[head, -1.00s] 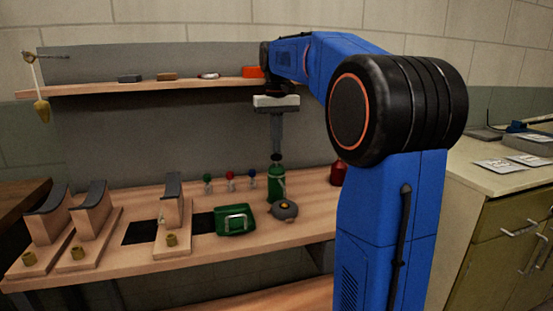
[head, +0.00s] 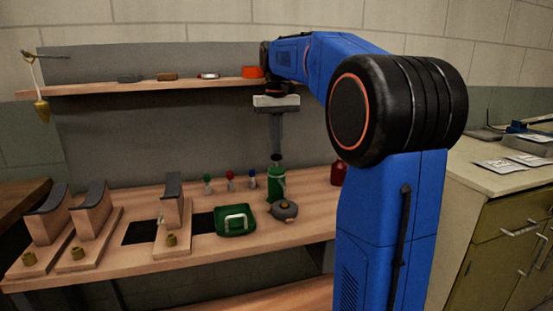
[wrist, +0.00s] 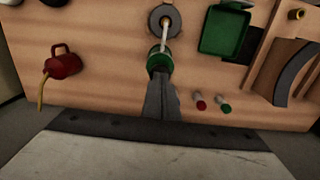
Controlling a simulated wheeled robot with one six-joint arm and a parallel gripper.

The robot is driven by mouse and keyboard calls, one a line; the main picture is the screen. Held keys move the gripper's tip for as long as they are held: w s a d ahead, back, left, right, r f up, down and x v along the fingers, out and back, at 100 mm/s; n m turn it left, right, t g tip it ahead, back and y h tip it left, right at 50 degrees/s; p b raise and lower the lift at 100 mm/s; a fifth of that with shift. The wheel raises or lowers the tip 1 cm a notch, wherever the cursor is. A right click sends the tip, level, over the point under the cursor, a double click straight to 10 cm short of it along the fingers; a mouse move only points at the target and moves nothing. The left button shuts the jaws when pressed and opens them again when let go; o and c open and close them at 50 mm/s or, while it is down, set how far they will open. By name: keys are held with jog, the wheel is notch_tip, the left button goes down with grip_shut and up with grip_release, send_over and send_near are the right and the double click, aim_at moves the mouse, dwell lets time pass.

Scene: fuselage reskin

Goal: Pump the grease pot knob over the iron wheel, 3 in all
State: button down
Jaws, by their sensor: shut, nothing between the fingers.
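The green grease pot (head: 277,186) stands upright on the bench in the head view, below my gripper (head: 276,150). My gripper is shut, points straight down and holds nothing. Its tips are at the dark knob (head: 276,159) on the pot's top; I cannot tell whether they touch it. In the wrist view, my gripper (wrist: 160,82) hides the near part of the green pot (wrist: 159,62), and the knob cannot be made out. A pale spout (wrist: 164,38) reaches from the pot over the grey iron wheel (wrist: 155,24), which lies flat just in front of the pot.
A green case (head: 235,226) lies left of the wheel. A red oil can (wrist: 64,66) stands on the pot's other side. Several small coloured-top pieces (head: 230,180) stand behind. Wooden stands (head: 92,222) fill the left. A shelf (head: 120,89) runs above the bench.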

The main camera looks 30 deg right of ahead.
jog(key=shift+f, duration=0.7)
jog(key=shift+r, duration=0.95)
jog(key=shift+r, duration=0.15)
jog(key=shift+r, duration=2.4)
jog(key=shift+s, duration=0.1)
jog(key=s+a+f+n+t, duration=0.1)
jog(key=s+a+f, duration=0.4)
jog(key=s, duration=0.3)
jog(key=s+a+f+n+t, duration=0.1)
jog(key=s+a+f, duration=0.4)
jog(key=s+a, duration=0.15)
jog(key=s+a+f+n+t, duration=0.1)
jog(key=s+a+f, duration=0.3)
jog(key=s+f, duration=1.1)
notch_tip(320, 180, down, 3)
jog(key=shift+s+a+r+t, duration=0.15)
jog(key=shift+s+t, duration=0.15)
jog(key=shift+t, duration=0.6)
